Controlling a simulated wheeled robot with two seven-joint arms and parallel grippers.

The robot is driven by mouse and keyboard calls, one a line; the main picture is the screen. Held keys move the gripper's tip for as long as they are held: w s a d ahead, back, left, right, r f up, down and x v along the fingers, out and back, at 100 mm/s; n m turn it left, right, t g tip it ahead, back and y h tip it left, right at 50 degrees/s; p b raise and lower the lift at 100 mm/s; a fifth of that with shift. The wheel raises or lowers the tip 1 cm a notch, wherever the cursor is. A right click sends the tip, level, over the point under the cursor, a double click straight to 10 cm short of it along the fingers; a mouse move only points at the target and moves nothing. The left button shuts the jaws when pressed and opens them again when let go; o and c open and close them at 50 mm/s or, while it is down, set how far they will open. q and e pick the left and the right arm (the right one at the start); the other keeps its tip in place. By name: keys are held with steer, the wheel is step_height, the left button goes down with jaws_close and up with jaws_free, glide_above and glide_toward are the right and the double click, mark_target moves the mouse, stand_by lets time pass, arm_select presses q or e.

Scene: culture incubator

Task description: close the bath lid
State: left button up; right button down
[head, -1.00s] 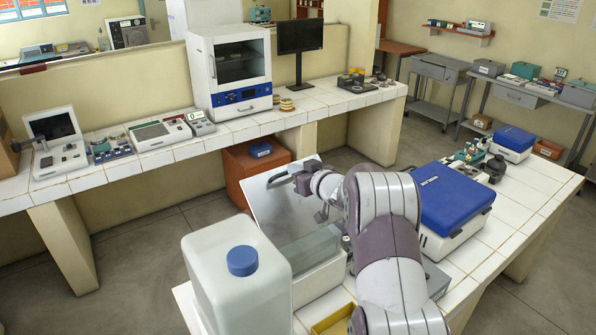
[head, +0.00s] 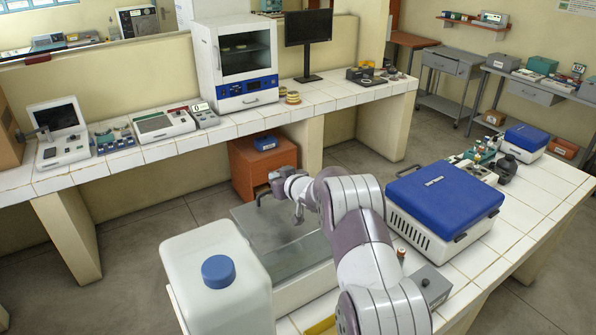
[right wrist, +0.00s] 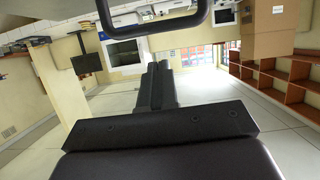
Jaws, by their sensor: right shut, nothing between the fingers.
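The bath (head: 300,291) is a white box on the right-hand tiled bench, just right of the big white jug. Its pale, see-through lid (head: 250,217) is partly raised and tilted, with its upper edge toward the far left. A dark handle (head: 262,194) shows at that edge; a dark loop, likely this handle, crosses the top of the right wrist view (right wrist: 140,22). My right arm hides part of the bath. My left gripper is out of view.
A white jug with a blue cap (head: 218,271) stands close left of the bath. A blue-lidded box (head: 445,200) and a small grey box (head: 430,287) are right of my arm. Floor lies open between this bench and the back counter (head: 210,140).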

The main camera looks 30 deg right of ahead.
steer(key=shift+w+a+f, duration=0.25)
steer(key=shift+a+f, duration=0.1)
steer(key=shift+w+a+f, duration=0.15)
steer(key=shift+f, duration=0.1)
steer(key=shift+w+f, duration=0.15)
steer(key=shift+f, duration=0.05)
steer(key=shift+d+f+b, duration=0.25)
steer(key=shift+d+b, duration=0.05)
steer(key=shift+d, duration=0.25)
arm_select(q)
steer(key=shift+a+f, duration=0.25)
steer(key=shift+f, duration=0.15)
arm_select(e)
steer(key=shift+a, duration=0.3)
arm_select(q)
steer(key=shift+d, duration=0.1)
arm_select(e)
steer(key=shift+d, duration=0.1)
steer(key=shift+s+d, duration=0.1)
steer(key=shift+s, duration=0.1)
arm_select(q)
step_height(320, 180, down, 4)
steer(key=b, duration=0.4)
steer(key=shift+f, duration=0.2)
arm_select(e)
steer(key=v, duration=1.2)
steer(key=shift+a+r, duration=0.15)
steer(key=shift+a, duration=0.05)
